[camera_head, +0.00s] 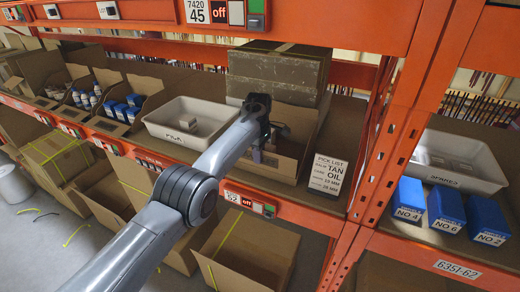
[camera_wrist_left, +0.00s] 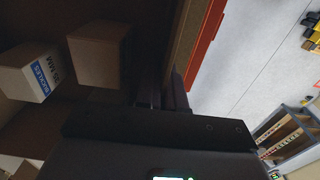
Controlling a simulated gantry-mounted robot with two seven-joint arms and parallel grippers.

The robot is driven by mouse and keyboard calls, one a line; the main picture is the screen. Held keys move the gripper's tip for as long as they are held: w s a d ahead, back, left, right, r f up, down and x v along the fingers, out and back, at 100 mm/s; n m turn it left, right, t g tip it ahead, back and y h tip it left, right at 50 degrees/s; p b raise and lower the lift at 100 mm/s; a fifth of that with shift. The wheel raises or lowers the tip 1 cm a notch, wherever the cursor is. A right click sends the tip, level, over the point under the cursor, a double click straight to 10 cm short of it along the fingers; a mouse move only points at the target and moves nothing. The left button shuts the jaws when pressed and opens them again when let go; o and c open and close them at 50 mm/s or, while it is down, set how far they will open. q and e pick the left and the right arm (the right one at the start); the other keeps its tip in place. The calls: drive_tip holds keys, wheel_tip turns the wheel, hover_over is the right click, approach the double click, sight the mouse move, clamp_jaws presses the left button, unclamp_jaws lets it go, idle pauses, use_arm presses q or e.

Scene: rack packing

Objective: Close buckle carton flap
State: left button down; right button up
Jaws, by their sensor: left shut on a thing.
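The open brown carton (camera_head: 285,167) stands on the orange shelf, right of the white tray. My left arm reaches across to it, and the left gripper (camera_head: 262,150) is at its front opening. In the left wrist view the gripper fingers (camera_wrist_left: 172,95) are shut at a cardboard edge that looks like the carton flap (camera_wrist_left: 190,40); the fingers and shadow hide the exact grip. A small box with a white and blue label (camera_wrist_left: 30,76) and a plain brown box (camera_wrist_left: 98,53) also show there. My right gripper is out of view.
A large taped box (camera_head: 278,70) stands behind the carton. A white tray (camera_head: 165,132) is to the left, and a pick list card (camera_head: 325,172) is at the right. An orange upright (camera_head: 385,150) and blue boxes (camera_head: 446,209) are further right. Open cartons (camera_head: 250,250) stand below.

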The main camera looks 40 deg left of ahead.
use_arm(q)
drive_tip(key=shift+f, duration=0.15)
idle(0.3)
drive_tip(key=c, duration=1.6)
unclamp_jaws()
drive_tip(key=shift+s, duration=0.1)
drive_tip(key=shift+r+p, duration=0.7)
drive_tip(key=shift+p, duration=0.05)
wheel_tip(320, 180, up, 2)
drive_tip(key=shift+r+p, duration=0.1)
drive_tip(key=shift+p, duration=0.95)
wheel_tip(320, 180, up, 6)
drive_tip(key=shift+a+f+b, duration=0.1)
drive_tip(key=shift+b, duration=0.2)
drive_tip(key=shift+r, duration=0.7)
